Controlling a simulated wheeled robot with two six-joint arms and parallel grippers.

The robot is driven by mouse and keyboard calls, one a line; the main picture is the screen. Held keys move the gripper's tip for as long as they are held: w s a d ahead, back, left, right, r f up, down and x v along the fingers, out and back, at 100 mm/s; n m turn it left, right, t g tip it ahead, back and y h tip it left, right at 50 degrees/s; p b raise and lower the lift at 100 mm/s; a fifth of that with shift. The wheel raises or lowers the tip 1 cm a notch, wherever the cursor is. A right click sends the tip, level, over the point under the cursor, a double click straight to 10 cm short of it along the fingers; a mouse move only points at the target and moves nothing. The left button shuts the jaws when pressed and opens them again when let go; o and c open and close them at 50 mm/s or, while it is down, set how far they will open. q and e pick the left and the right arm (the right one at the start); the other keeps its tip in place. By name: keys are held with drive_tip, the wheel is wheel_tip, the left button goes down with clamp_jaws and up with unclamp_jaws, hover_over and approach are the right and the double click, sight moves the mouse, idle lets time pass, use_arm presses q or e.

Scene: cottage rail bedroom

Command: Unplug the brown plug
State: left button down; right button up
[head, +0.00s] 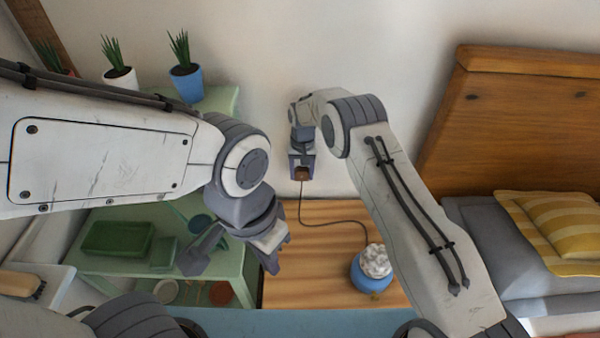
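The brown plug (302,174) shows at the wall, between the fingertips of my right gripper (301,165). The fingers sit close on both sides of it and appear shut on it. A dark cord (325,220) hangs from the plug and runs to a blue pot-like device (370,273) with a white, lumpy top on the wooden surface. The socket is hidden behind the gripper, so I cannot tell whether the plug sits in it. My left gripper (235,260) is open and empty, with its fingers spread, above the right end of the green shelf.
The wooden tabletop (315,270) is mostly clear. The green shelf (220,282) at left holds green trays (117,238) and dishes. Potted plants (186,80) stand at the back left. A bed with a wooden headboard (520,120) and striped pillow (560,222) is at right.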

drive_tip(key=shift+c, duration=0.6)
drive_tip(key=shift+s+r, duration=0.1)
drive_tip(key=shift+s, duration=0.1)
drive_tip(key=shift+s+p, duration=2.1)
drive_tip(key=shift+s, duration=0.45)
